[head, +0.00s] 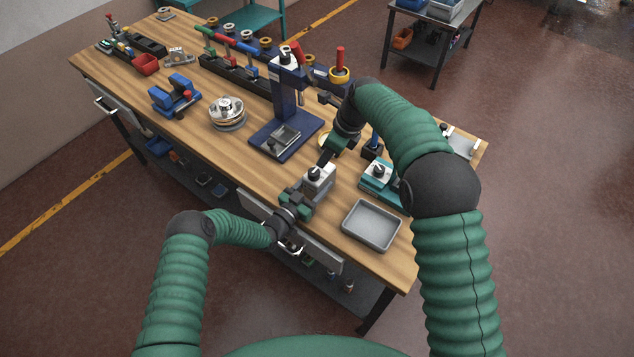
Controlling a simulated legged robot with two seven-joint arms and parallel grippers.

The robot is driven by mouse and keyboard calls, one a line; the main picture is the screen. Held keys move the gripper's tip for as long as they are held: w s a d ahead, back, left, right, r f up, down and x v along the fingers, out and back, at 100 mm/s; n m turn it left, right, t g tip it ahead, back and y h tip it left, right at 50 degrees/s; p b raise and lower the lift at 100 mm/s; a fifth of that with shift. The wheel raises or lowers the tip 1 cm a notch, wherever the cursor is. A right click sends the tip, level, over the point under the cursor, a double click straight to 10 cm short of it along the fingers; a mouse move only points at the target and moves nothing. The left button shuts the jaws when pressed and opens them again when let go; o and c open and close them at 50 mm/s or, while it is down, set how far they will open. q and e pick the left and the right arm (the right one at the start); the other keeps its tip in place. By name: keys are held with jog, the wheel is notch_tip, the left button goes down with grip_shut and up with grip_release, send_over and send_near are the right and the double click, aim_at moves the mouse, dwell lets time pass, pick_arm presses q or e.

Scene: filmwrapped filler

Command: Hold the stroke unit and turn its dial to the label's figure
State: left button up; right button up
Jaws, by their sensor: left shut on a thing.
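The stroke unit (322,183) is a small pale grey block with a dark dial (315,170) on top. It is at the front of the wooden bench. My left gripper (306,191) is shut on the stroke unit from its near left side. My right gripper (327,156) points down from above, just behind and right of the dial. Its fingertips are small and dark here, so I cannot tell whether they touch the dial or how far apart they are. No figure on the label or dial setting is legible.
A blue press (285,100) stands behind the unit. A teal fixture (376,184) with a pale block is to the right. An empty grey tray (371,225) sits at the front right. A round metal fixture (227,115) and blue vise (173,97) are left. An open drawer (313,249) juts out below.

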jog(key=shift+o, duration=0.4)
jog(key=shift+o, duration=1.3)
jog(key=shift+s+f, duration=0.15)
jog(key=shift+f, duration=0.2)
jog(key=shift+o, duration=0.5)
jog(key=s+a+f+y, duration=0.1)
jog(key=f, duration=0.1)
jog(key=s+a+f+n+g+y, duration=0.1)
jog(key=s+f+y, duration=0.1)
jog(key=s+a+f+n+g+y, duration=0.1)
jog(key=s+f, duration=0.1)
jog(key=f, duration=0.1)
jog(key=shift+a, duration=0.15)
jog(key=m+t, duration=1)
jog(key=t, duration=0.6)
send_near(317, 178)
jog(key=shift+y, duration=0.3)
jog(key=x, duration=1.1)
jog(key=shift+w+f, duration=0.2)
jog(key=shift+w, duration=0.15)
jog(key=shift+c, duration=0.5)
